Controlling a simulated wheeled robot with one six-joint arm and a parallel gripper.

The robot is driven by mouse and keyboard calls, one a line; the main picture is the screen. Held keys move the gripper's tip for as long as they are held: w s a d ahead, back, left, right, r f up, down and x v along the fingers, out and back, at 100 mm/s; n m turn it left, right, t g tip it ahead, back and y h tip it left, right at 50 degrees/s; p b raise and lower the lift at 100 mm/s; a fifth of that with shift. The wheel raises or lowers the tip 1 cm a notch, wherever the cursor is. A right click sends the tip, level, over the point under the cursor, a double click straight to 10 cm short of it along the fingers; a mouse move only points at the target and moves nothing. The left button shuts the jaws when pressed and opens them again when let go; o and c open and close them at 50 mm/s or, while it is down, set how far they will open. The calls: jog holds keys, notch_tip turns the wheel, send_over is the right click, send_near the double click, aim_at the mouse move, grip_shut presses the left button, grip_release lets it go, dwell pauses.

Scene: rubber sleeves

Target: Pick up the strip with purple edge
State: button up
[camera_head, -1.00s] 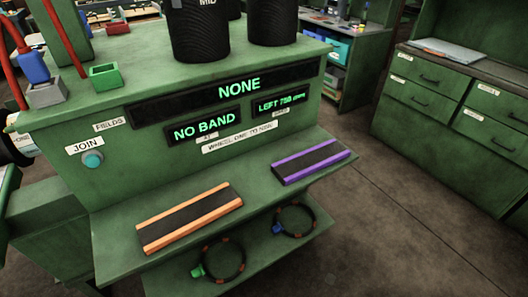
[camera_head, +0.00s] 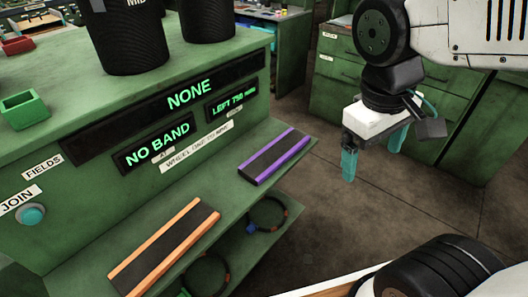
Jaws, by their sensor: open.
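The strip with purple edges (camera_head: 274,157) is black in the middle and lies flat on the right end of the green shelf (camera_head: 222,193). A similar strip with orange edges (camera_head: 165,246) lies to its left on the same shelf. My gripper (camera_head: 372,158) hangs in the air to the right of the purple strip, past the shelf's end. Its two teal fingers point down, apart, with nothing between them. It does not touch the strip.
Two black ring bands (camera_head: 267,215) sit on a lower shelf below the strips. Black cylinders (camera_head: 125,38) stand on the machine top. A teal JOIN button (camera_head: 33,215) is at the left. Green drawers (camera_head: 335,80) stand behind my arm. Bare floor (camera_head: 330,205) lies right of the shelf.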

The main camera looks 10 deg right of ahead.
jog(key=w+a+f+n+h, duration=0.3)
jog(key=w+f+n+h, duration=0.15)
jog(key=w+n, duration=0.25)
jog(key=n+t+h, duration=0.5)
jog(key=n+t, duration=0.3)
jog(key=n, duration=0.7)
send_near(259, 170)
jog(key=shift+w+d+r, duration=0.15)
jog(key=shift+d+r, duration=0.25)
jog(key=shift+d, duration=0.15)
jog(key=shift+w+d+r, duration=0.15)
jog(key=shift+d+r, duration=0.25)
jog(key=shift+d, duration=0.15)
jog(key=shift+w+f, duration=0.15)
jog(key=shift+f, duration=0.1)
jog(key=shift+w+d+f, duration=0.15)
jog(key=shift+w+d, duration=0.05)
jog(key=shift+d, duration=0.05)
jog(key=x, duration=0.6)
jog(key=shift+w+d, duration=0.2)
jog(key=shift+w, duration=0.15)
jog(key=c, duration=1.1)
